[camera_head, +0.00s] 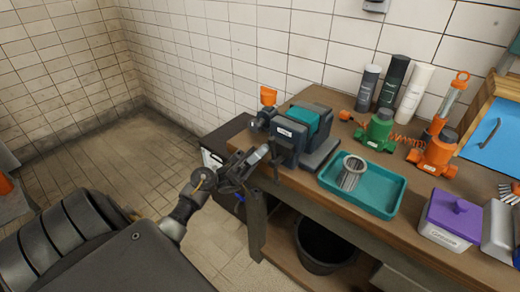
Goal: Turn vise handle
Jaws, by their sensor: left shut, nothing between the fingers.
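The vise (287,143) is dark grey with a teal block between its jaws. It stands at the left end of the wooden workbench. An orange handle end (268,96) sticks up at the vise's left side, above a dark round hub. My left gripper (259,156) is shut and empty, just in front of the vise's left face and below the orange handle end. I cannot tell whether its tips touch the vise. My right gripper is out of view.
A teal tray (384,201) with a metal mesh cup (351,172) lies right of the vise. Behind are green (378,130) and orange (437,152) tools and several bottles. A purple-lidded box (453,218) stands at the front right. A dark bucket (322,246) sits below.

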